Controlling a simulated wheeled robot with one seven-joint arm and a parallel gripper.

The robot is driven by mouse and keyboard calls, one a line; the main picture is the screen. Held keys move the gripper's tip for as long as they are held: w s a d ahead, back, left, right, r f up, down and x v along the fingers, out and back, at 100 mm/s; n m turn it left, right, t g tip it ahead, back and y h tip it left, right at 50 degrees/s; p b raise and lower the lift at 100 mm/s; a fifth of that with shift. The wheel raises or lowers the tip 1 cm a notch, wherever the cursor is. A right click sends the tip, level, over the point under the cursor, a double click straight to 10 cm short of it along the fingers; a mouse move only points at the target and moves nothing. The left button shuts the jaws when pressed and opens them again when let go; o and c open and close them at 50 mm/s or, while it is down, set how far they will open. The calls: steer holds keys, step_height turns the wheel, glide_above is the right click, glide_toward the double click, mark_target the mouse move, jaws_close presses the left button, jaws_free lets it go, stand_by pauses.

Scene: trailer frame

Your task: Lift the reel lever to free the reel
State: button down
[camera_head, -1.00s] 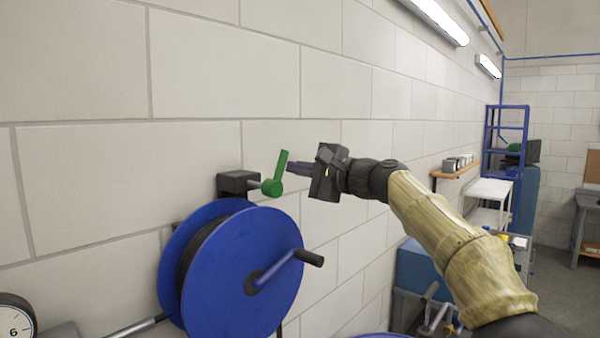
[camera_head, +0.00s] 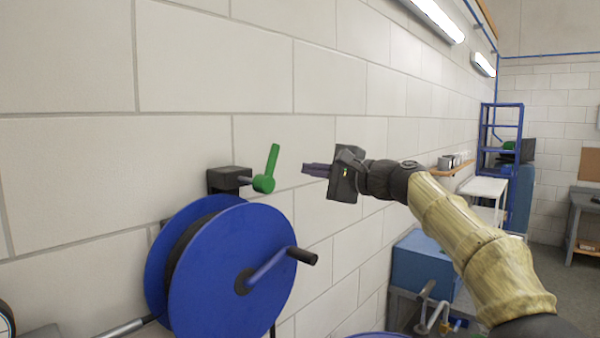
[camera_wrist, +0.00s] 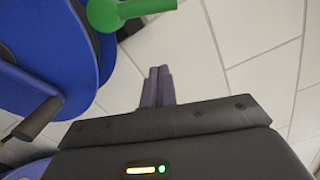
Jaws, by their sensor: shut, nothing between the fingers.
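The green reel lever (camera_head: 268,172) sits on a black block (camera_head: 229,180) on the wall above the reel. Its handle points up, tilted slightly right. The blue reel (camera_head: 232,272) with its black crank handle hangs below it. In the wrist view the lever (camera_wrist: 108,12) is at the top and the reel (camera_wrist: 50,60) at the left. My gripper (camera_head: 306,170) is shut and empty, to the right of the lever and apart from it. Its fingers (camera_wrist: 158,72) lie side by side in the wrist view and point toward the lever's side of the wall.
The block wall (camera_head: 200,60) runs close along the left. A wooden shelf (camera_head: 452,172), a blue rack (camera_head: 503,130) and a blue box (camera_head: 420,268) stand farther right. The wall area around the lever is bare.

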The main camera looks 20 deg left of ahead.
steer(key=s+b+v, duration=0.1)
steer(key=b+v, duration=0.2)
steer(key=v, duration=0.5)
steer(key=shift+b, duration=0.3)
steer(key=shift+r, duration=0.15)
steer(key=d+f+h, duration=0.3)
steer(key=f, duration=0.7)
steer(key=s+d+f+n+h, duration=0.1)
steer(key=d+f+h, duration=0.25)
steer(key=f, duration=0.65)
steer(key=d+f+h, duration=0.2)
steer(key=f+h, duration=0.2)
steer(key=f, duration=0.6)
steer(key=s+d+f+n+g+h, duration=0.1)
steer(key=s+d+f+n+h, duration=0.2)
steer(key=s+d+f, duration=0.6)
steer(key=s+d+f+n+g+h, duration=0.2)
steer(key=s+d+f+n+h, duration=0.1)
steer(key=s+d+f, duration=0.7)
steer(key=s+f, duration=0.3)
steer(key=s, duration=0.2)
steer(key=shift+s+h, duration=0.25)
steer(key=shift+h, duration=0.1)
